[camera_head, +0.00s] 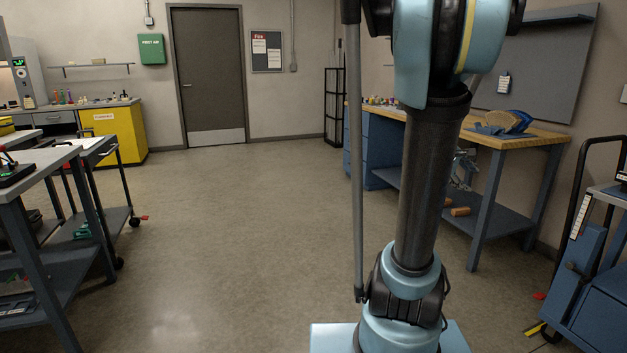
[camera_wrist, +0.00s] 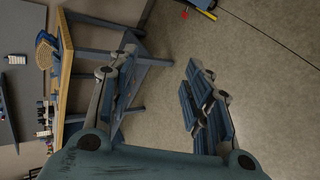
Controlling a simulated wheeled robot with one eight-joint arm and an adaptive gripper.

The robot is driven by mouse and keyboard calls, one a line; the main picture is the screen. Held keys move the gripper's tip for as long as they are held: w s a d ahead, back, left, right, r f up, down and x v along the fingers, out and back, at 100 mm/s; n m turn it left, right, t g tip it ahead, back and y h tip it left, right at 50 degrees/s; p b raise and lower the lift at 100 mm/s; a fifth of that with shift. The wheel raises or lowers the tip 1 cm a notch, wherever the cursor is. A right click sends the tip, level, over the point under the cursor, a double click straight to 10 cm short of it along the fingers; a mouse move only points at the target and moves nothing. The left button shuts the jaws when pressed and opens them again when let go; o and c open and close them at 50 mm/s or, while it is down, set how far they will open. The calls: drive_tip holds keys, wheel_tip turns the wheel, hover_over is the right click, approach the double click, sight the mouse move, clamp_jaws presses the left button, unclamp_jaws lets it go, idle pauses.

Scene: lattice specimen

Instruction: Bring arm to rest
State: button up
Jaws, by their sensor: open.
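My gripper (camera_wrist: 160,95) shows in the wrist view with its two fingers spread apart. It is open and nothing is between the fingers. Beyond it the wrist view shows bare floor and the side of a workbench, turned on its side. In the head view my arm stands upright right of centre, with its dark link between pale blue joints.
A blue workbench with a wooden top (camera_head: 540,138) stands behind my arm at the right. A blue cart (camera_head: 602,300) is at the lower right. A grey cart (camera_head: 45,160) stands at the left. A yellow cabinet (camera_head: 120,135) is at the back left. The middle floor (camera_head: 230,230) is clear.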

drive_tip(key=s+a+f+m+y, duration=0.2)
drive_tip(key=s+a+f, duration=0.3)
drive_tip(key=a, duration=0.5)
drive_tip(key=s+a+f+m+g+y, duration=0.1)
drive_tip(key=s+a+f+y, duration=0.3)
drive_tip(key=s+a, duration=0.4)
drive_tip(key=s+a+f+m+g+y, duration=0.1)
drive_tip(key=s+a+f+m+y, duration=0.2)
drive_tip(key=s+a+f, duration=0.3)
drive_tip(key=s+a+y, duration=0.1)
drive_tip(key=a, duration=0.4)
drive_tip(key=shift+s+a+f+m, duration=0.3)
